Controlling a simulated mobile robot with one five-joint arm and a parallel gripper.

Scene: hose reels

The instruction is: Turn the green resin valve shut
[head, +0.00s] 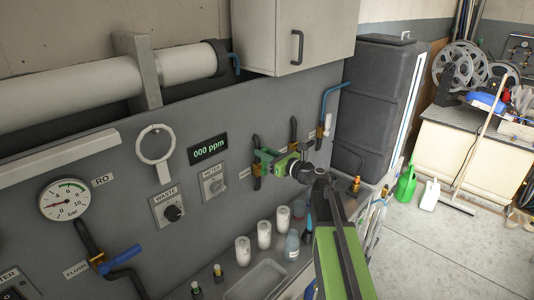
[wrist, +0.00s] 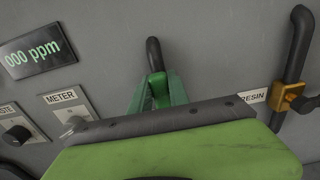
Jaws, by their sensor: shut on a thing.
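In the head view my gripper (head: 263,160) is at a wall valve with a dark pipe (head: 256,141) and a brass body (head: 258,181). It is shut on the valve's green handle, which my arm largely hides. In the wrist view green parts (wrist: 157,92) meet just below the dark pipe end (wrist: 153,55); handle and fingertips are hard to tell apart. A RESIN label (wrist: 252,97) shows to the right, partly covered. Right of it a second brass valve (wrist: 288,97) sits on a dark pipe, apart from my gripper.
The METER switch (head: 216,185), WASTE knob (head: 173,213) and ppm display (head: 209,149) are on the panel to the left. A dark tank (head: 373,105) stands to the right. Open floor lies further right.

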